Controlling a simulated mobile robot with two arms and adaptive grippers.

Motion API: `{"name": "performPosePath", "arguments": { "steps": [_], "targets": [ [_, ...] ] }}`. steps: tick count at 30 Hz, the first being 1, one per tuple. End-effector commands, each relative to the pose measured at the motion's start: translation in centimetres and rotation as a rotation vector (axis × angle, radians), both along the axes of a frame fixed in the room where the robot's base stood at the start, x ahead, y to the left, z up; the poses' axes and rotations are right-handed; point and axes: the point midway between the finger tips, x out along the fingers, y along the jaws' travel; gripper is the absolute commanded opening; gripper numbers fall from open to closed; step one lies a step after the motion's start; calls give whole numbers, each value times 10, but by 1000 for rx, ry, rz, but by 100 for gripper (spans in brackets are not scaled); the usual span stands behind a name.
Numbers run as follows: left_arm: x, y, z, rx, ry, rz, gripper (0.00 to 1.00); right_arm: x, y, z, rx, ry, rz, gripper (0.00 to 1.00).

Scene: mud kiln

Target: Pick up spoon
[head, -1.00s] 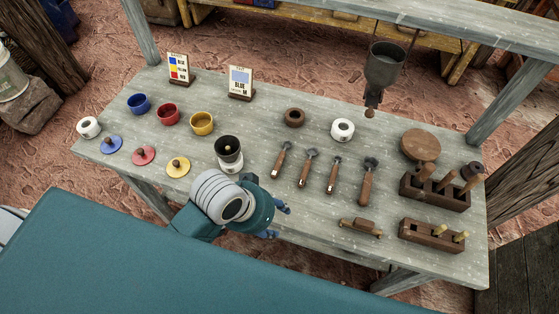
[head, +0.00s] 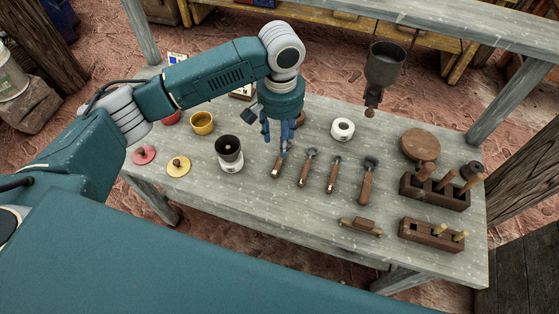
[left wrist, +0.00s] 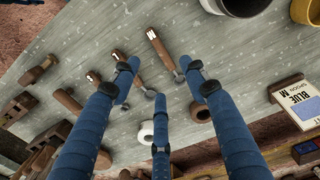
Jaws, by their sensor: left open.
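My left gripper (head: 277,141) hangs over the table, fingers down, open and empty, just above the leftmost of several wooden-handled spoons. That spoon (head: 276,168) lies flat; its upper end is partly hidden by my fingers in the head view. In the left wrist view this spoon (left wrist: 159,46) shows a light mark like an M on its handle, and its head lies between my spread fingers (left wrist: 160,75). To its right in the head view lie a second spoon (head: 307,168), a third (head: 332,177) and a larger, wide-headed tool (head: 367,183). My right gripper is not in view.
A black cup on a white base (head: 229,153) stands left of the spoons. A white ring-shaped piece (head: 343,129) lies behind them. Wooden racks (head: 435,193) stand at the right. Bare tabletop lies in front.

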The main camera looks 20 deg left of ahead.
Motion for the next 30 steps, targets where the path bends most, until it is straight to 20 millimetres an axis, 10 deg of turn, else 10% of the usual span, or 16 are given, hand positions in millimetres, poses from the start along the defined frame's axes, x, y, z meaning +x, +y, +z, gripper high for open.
{"name": "performPosePath", "arguments": {
  "steps": [30],
  "targets": [
    [2, -1, -104, 1, -1, 1, 45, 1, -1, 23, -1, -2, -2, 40]
  ]
}}
